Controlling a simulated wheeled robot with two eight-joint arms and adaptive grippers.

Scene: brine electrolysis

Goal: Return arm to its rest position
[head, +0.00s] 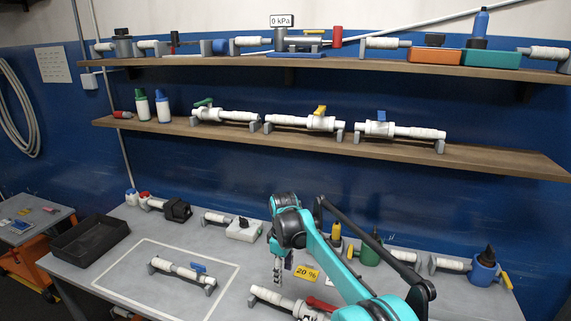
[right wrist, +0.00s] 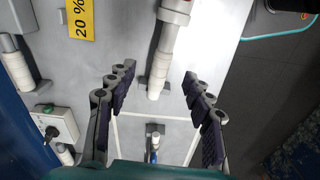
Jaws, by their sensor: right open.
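My right arm (head: 333,262), teal and black, reaches over the grey workbench from the bottom right in the head view. Its right gripper (head: 278,272) points down above the bench, just left of the yellow "20 %" label (head: 306,273). In the right wrist view the gripper (right wrist: 157,76) is open, its two dark-padded fingers wide apart. Nothing is held between them. A white pipe with a red part (right wrist: 172,45) lies on the bench below and between the fingers. My left gripper is not in view.
A white pipe with a blue valve handle (head: 185,272) sits inside a white outline on the bench. A black tray (head: 90,247) is at left. Bottles and pipe fittings line the bench's back. Two wall shelves (head: 215,132) above hold more fittings.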

